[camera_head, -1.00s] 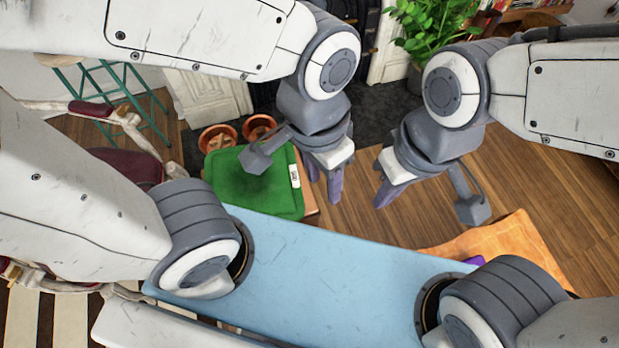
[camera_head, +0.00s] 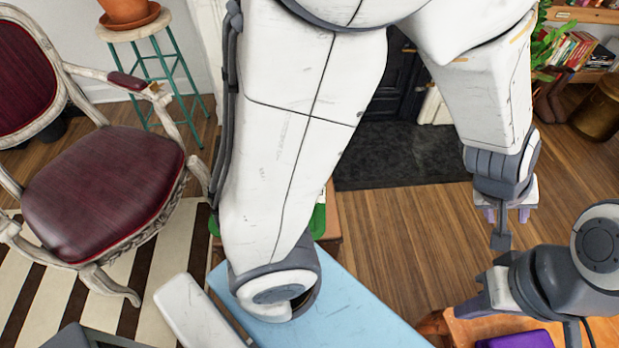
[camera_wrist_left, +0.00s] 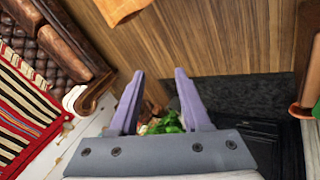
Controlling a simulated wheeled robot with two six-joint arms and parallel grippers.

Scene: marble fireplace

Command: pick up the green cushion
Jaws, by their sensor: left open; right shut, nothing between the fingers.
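The green cushion (camera_head: 318,221) is mostly hidden behind my left arm in the head view. Only small green edges show on either side of the arm, just beyond the light blue surface. My left gripper (camera_head: 507,216) is far to the right of the cushion, above the wooden floor, open and empty. Its two spread purple fingers (camera_wrist_left: 160,98) also show in the left wrist view, where I see no cushion. My right gripper (camera_head: 467,307) is at the lower right, close to an orange cloth-covered surface, shut and empty, well away from the cushion.
A light blue surface (camera_head: 350,300) lies in front. A dark red chair (camera_head: 105,185) stands at the left on a striped rug. An orange cover (camera_head: 470,330) with a purple item (camera_head: 517,340) is at the lower right. Open wooden floor (camera_head: 400,225) lies in the middle.

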